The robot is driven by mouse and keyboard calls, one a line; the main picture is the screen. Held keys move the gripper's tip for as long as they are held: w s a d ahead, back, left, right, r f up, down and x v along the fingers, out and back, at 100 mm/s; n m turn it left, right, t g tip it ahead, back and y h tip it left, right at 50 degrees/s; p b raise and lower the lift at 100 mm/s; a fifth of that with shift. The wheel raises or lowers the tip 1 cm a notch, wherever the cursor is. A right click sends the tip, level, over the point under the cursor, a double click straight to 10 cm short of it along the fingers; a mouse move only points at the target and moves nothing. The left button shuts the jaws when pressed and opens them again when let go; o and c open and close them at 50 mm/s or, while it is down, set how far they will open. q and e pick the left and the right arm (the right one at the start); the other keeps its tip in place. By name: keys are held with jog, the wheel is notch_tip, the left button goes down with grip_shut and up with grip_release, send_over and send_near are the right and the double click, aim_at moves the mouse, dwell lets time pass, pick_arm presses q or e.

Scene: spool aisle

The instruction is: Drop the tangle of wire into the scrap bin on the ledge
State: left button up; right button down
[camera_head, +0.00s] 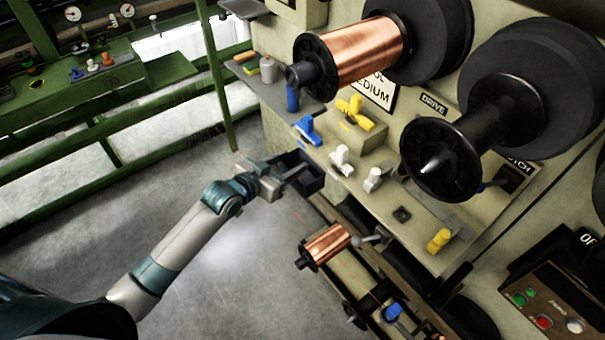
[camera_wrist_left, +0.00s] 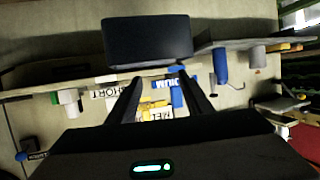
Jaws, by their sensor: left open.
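A dark open-topped box (camera_head: 312,185), which looks like the scrap bin, is at the ledge's near edge. It also shows as a dark block in the left wrist view (camera_wrist_left: 147,42). My left gripper (camera_head: 287,170) is at the box's left side, with its fingers reaching toward the opening. In the left wrist view its two fingers (camera_wrist_left: 160,85) are spread apart with nothing seen between them. I cannot make out the tangle of wire in either view, and the inside of the box is mostly hidden. My right gripper is out of view.
The ledge carries a blue lever (camera_head: 307,129), a yellow lever (camera_head: 354,111) and white levers (camera_head: 341,158). Large copper (camera_head: 352,52) and black (camera_head: 440,160) spools jut out above. A small copper spool (camera_head: 327,244) lies below. The grey floor at left is clear.

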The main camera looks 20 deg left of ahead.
pick_arm(q)
jog(key=shift+s+a, duration=0.1)
jog(key=shift+s, duration=0.05)
jog(key=shift+s+a+r, duration=0.2)
jog(key=shift+s+a, duration=0.05)
jog(key=shift+s, duration=0.35)
jog(key=b+v, duration=0.3)
jog(key=v, duration=1.2)
jog(key=shift+s+r, duration=0.15)
jog(key=shift+s, duration=0.2)
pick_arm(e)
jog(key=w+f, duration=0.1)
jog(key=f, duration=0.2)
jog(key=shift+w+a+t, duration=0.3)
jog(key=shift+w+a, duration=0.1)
pick_arm(q)
jog(key=shift+a, duration=0.1)
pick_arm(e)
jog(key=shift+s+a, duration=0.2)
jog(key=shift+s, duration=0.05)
